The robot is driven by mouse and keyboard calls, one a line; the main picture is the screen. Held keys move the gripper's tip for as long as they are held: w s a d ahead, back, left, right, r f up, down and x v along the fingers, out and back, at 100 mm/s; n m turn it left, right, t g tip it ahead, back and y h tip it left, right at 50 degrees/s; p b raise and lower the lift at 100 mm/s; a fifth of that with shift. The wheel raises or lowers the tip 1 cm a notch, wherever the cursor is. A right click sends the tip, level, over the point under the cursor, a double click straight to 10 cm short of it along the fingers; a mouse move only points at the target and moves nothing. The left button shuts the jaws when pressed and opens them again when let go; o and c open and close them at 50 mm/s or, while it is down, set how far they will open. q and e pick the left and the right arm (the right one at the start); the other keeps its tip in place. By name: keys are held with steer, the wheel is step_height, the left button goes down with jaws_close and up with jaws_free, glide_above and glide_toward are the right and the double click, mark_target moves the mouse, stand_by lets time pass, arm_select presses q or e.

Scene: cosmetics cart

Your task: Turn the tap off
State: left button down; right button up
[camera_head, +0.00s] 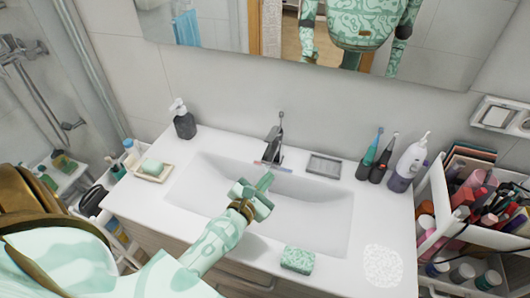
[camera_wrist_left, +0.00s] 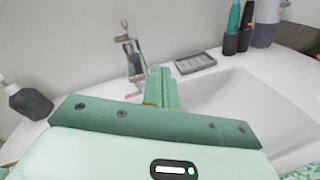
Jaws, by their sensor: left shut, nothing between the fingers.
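The tap (camera_head: 273,147) is a dark metal faucet at the back middle of the white sink, with a thin lever standing up on top. It also shows in the left wrist view (camera_wrist_left: 131,58), behind and left of my fingers. No running water can be made out. My left gripper (camera_head: 265,181) is shut and empty, over the basin in front of the tap and apart from it. Its fingers (camera_wrist_left: 161,88) point toward the back of the sink in the left wrist view. My right gripper is not in view.
The sink basin (camera_head: 325,213) is empty. A dark soap bottle (camera_head: 184,123) and soap dish (camera_head: 152,172) stand left. A green patterned sponge (camera_head: 298,259) lies at the front edge.

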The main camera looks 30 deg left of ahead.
arm_select(q)
steer(key=a+n+y, duration=0.1)
steer(key=n, duration=0.1)
steer(key=a+n+y, duration=0.1)
steer(key=n, duration=0.2)
steer(key=a+n+y, duration=0.1)
steer(key=a+n, duration=0.1)
steer(key=shift+s+r+n+y, duration=0.25)
steer(key=shift+r+n+y, duration=0.05)
steer(key=shift+w, duration=0.15)
glide_toward(273, 134)
steer(key=w, duration=0.1)
steer(key=w+a+f, duration=0.1)
steer(key=w+f, duration=0.1)
steer(key=shift+w+a, duration=0.15)
steer(key=shift+w, duration=0.25)
